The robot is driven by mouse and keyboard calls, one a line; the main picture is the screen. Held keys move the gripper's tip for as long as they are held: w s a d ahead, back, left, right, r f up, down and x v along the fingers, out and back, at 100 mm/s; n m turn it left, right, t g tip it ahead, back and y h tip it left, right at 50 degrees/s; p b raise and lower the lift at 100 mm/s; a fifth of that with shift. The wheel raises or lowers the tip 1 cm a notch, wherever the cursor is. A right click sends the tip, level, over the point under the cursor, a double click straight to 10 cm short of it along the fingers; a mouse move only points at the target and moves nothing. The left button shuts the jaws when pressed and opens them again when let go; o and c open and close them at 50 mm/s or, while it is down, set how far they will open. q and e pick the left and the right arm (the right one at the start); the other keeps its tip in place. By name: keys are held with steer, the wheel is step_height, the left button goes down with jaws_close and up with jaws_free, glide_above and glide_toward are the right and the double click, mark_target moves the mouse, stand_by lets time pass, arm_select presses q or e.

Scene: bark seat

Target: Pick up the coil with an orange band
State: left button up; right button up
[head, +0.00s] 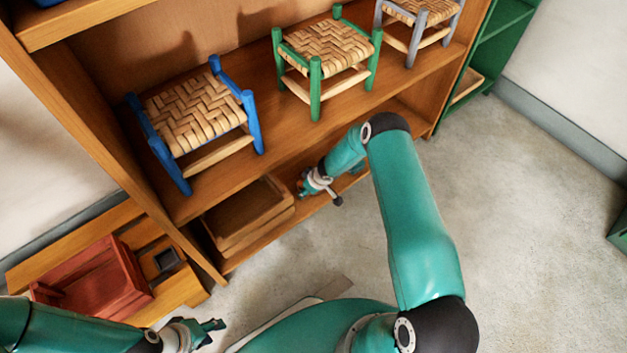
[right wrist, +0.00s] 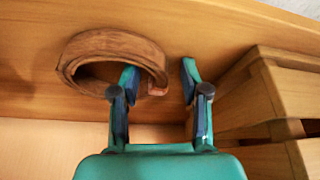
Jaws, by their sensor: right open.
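A brown coil of bark strip (right wrist: 112,48) lies on the wooden shelf in the right wrist view. I see no orange band on the part that shows. My right gripper (right wrist: 158,75) is open, with the coil's right-hand wall between its fingertips in the picture. The left finger overlaps the coil's opening; I cannot tell whether it touches. In the head view my right gripper (head: 318,190) reaches into the lower shelf, and the coil cannot be made out there. My left gripper (head: 208,331) is at the bottom left, away from the shelf; its jaw state is unclear.
A wooden crate (head: 282,190) stands on the lower shelf beside the right gripper; wooden crate walls (right wrist: 288,90) also show close by in the right wrist view. Blue (head: 249,107), green (head: 315,90) and grey stools (head: 414,42) stand above. A red crate (head: 62,288) is at left.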

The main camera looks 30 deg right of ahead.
jaws_close()
steer(key=shift+r, duration=0.1)
